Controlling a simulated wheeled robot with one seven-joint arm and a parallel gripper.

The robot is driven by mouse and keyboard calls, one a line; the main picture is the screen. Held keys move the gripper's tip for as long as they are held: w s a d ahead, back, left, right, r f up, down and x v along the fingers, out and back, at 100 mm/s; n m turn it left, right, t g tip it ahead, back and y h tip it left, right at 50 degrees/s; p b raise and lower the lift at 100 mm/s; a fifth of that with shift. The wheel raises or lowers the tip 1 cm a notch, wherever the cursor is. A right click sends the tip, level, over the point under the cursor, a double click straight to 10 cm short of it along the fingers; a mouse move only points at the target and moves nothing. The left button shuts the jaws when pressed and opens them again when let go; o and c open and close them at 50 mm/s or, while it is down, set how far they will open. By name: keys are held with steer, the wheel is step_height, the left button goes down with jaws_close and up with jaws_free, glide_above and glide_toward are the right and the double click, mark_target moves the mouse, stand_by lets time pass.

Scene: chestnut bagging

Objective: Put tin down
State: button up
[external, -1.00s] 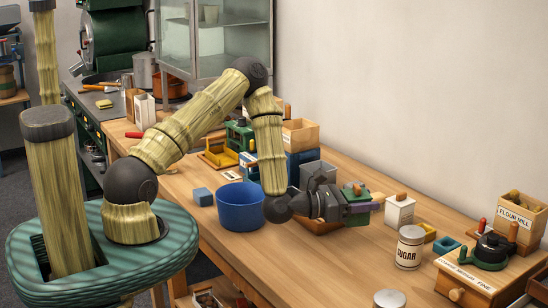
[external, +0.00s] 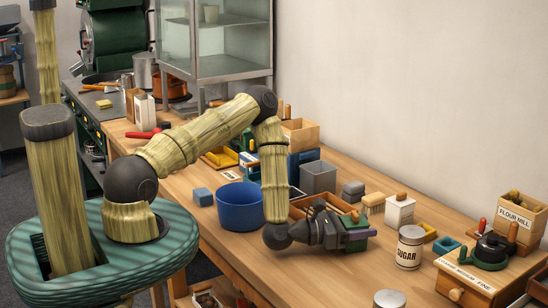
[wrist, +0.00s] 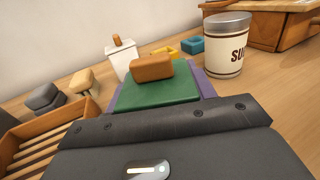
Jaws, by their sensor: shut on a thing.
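My gripper (external: 346,234) is stretched out low over the right half of the wooden table, pointing right, and is shut. At its jaws is a green piece (wrist: 155,92) with a brown block (wrist: 152,68) on top and purple edges (wrist: 206,86) around it. I take this for the tin, but I cannot tell clearly where the tin ends and the jaws begin. Its underside is hidden, so I cannot tell whether it touches the table.
A sugar canister (external: 409,248) stands to the right of the jaws. A blue bucket (external: 240,208) is left. Bare table lies in front.

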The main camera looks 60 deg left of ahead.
steer(key=o, duration=1)
steer(key=shift+o, duration=0.2)
steer(key=b+v, duration=0.1)
steer(key=v, duration=1.1)
